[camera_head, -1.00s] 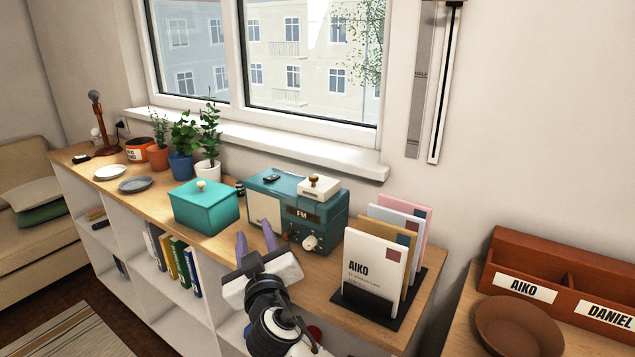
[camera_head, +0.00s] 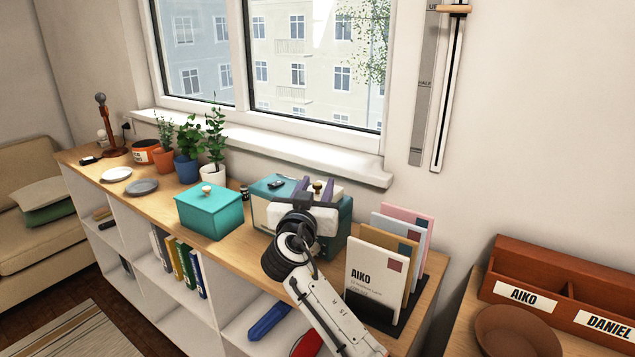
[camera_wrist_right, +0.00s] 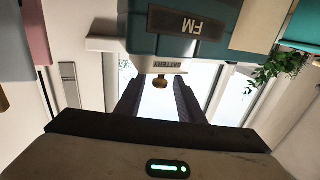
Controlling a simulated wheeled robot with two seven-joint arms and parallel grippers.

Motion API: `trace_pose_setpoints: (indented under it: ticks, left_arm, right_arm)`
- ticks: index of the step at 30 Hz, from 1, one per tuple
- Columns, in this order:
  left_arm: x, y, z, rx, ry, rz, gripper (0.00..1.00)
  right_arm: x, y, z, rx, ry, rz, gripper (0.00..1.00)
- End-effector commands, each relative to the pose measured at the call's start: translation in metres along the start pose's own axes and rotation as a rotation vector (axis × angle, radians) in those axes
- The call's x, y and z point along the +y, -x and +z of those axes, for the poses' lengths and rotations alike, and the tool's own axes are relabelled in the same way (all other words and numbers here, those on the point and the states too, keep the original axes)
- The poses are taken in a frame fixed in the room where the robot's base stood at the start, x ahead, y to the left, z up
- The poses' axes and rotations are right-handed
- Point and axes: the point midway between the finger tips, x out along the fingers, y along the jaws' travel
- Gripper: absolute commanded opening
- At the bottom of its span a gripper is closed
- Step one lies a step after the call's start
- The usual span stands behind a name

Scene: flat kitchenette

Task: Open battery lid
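The battery lid is a white block with a brown knob on top of the teal radio (camera_head: 265,186). In the head view the lid (camera_head: 336,193) is partly hidden behind my right gripper (camera_head: 316,184). The right wrist view is upside down; there the lid (camera_wrist_right: 150,62) carries the word BATTERY, and its knob (camera_wrist_right: 161,80) shows between my spread fingers (camera_wrist_right: 155,90). The right gripper is open, and no finger clearly touches the knob. The lid sits on the radio. My left gripper is not in view.
A teal box (camera_head: 210,215) with a knob stands left of the radio. A letter holder with envelopes (camera_head: 374,275) stands close on the right. Potted plants (camera_head: 187,167) and the window sill (camera_head: 270,146) are behind. A wall slider (camera_head: 438,100) hangs above right.

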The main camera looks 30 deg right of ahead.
Motion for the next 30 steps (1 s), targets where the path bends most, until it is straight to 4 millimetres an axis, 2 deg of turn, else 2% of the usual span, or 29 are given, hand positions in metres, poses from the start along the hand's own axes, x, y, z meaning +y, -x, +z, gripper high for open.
trace_pose_setpoints:
  ticks: [4,11,18,26,30]
  left_arm:
    - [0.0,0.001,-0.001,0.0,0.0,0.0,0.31]
    - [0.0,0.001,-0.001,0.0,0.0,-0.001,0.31]
    - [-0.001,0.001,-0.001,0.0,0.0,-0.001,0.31]
    - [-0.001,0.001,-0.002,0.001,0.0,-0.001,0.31]
    - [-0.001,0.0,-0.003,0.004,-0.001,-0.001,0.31]
  right_arm:
    - [0.0,-0.008,-0.001,0.001,0.0,0.0,0.35]
    - [0.0,-0.009,0.0,0.001,0.0,-0.001,0.35]
    - [0.0,-0.008,0.0,0.0,0.0,-0.001,0.0]
    - [0.0,-0.01,0.0,-0.004,-0.001,0.0,0.0]
    - [-0.002,-0.019,-0.002,-0.028,-0.013,0.007,0.0]
